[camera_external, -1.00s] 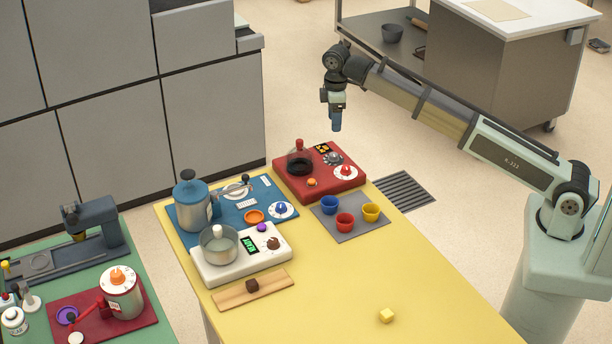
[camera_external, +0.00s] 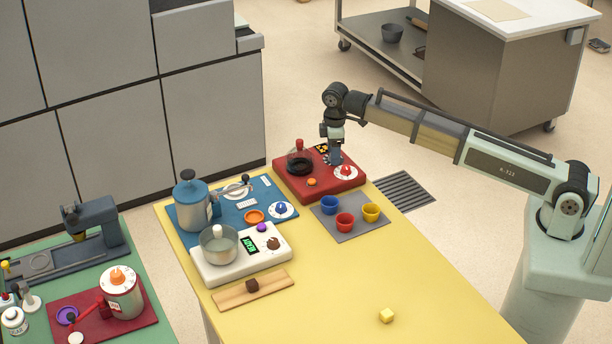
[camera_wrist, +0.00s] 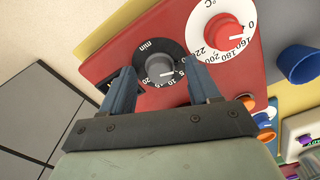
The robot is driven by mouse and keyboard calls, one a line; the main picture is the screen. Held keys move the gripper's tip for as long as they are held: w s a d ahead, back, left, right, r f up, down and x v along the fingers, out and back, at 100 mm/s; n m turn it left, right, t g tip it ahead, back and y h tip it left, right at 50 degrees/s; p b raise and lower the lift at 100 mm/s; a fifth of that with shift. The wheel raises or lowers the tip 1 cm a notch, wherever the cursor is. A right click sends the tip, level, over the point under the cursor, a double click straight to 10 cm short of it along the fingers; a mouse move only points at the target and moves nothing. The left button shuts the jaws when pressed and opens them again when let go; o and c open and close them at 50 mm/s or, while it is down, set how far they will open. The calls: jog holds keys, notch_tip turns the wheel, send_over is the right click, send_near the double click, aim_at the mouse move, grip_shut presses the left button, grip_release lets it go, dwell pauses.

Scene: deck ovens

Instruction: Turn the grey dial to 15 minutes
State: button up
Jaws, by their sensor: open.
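The grey dial (camera_wrist: 158,67) sits on the red unit (camera_wrist: 107,62), on a dark scale plate marked "min" with numbers such as 5, 10, 15 and 20. A short white mark shows on its knob, toward the side of the 5 and 10; the exact reading is too small to tell. My gripper (camera_external: 335,162) is pointed down just above the dial in the external view and mostly hides it. In the wrist view my open fingers (camera_wrist: 162,76) lie on either side of the dial, with nothing held; contact cannot be told.
A red temperature knob (camera_wrist: 228,33) on a white °C scale is close beside the grey dial. Blue, red and yellow cups stand on a grey mat (camera_external: 350,229) in front.

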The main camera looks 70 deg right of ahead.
jog(key=shift+c, duration=0.4)
jog(key=c, duration=0.9)
jog(key=shift+c, duration=0.2)
jog(key=shift+m, duration=0.3)
jog(key=m, duration=1)
jog(key=shift+m, duration=0.4)
jog(key=m, duration=0.5)
jog(key=shift+m, duration=2.5)
